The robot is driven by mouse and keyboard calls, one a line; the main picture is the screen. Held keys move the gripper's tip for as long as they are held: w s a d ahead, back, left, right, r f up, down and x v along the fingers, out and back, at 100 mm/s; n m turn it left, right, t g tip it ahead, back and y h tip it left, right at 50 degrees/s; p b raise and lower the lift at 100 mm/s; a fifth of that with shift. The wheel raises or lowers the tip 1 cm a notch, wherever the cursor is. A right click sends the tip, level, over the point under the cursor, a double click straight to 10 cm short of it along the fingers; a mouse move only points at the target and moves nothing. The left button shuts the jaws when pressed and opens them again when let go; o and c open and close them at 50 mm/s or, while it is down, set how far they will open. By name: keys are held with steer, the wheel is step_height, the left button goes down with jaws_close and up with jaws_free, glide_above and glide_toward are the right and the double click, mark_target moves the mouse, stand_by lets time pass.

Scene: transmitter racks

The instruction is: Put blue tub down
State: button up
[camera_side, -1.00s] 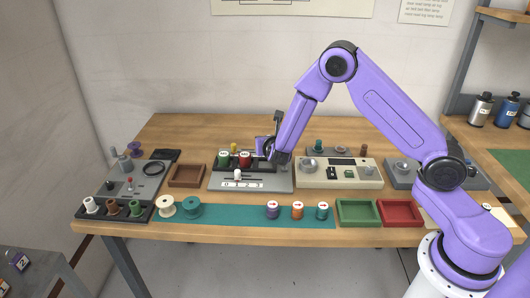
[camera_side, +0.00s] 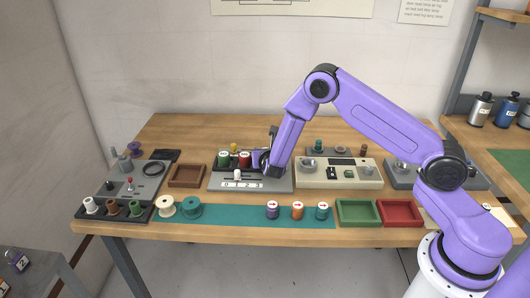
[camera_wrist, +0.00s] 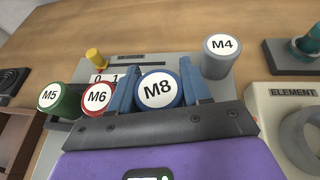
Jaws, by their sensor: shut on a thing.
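The blue tub (camera_wrist: 158,90), its white lid marked M8, stands between the blue fingers of my gripper (camera_wrist: 158,88) in the wrist view. The fingers are shut on its sides. In the side view my gripper (camera_side: 264,160) is low over the grey panel (camera_side: 270,184) at the right end of the dark rack, and the blue tub cannot be made out there. A red tub M6 (camera_wrist: 97,97) and a green tub M5 (camera_wrist: 58,98) sit side by side in the rack, left of the blue tub. Whether the blue tub touches the rack floor is hidden.
A grey tub M4 (camera_wrist: 221,55) stands close to the right finger. A yellow knob (camera_wrist: 96,57) is behind the rack. A cream device (camera_side: 339,174) is right of the panel, and a brown tray (camera_side: 187,175) is left of it.

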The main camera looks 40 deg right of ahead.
steer(key=shift+f, duration=0.5)
steer(key=o, duration=0.8)
steer(key=shift+o, duration=0.2)
steer(key=shift+r, duration=0.5)
steer(key=v, duration=1.2)
steer(key=shift+r, duration=0.2)
steer(key=s+r+m+g+y, duration=0.2)
steer(key=s+m, duration=0.3)
steer(key=s, duration=0.6)
steer(key=s+a+r+m+g+y, duration=0.1)
steer(key=s+r+m+g+y, duration=0.2)
steer(key=s, duration=0.9)
steer(key=s+a+r+m+g+y, duration=0.1)
steer(key=s+r+m+g+y, duration=0.2)
steer(key=s+r+m+g, duration=0.2)
steer(key=s+m+g, duration=0.1)
steer(key=s+m, duration=0.2)
steer(key=s, duration=0.4)
steer(key=shift+r, duration=0.4)
steer(key=shift+a, duration=0.1)
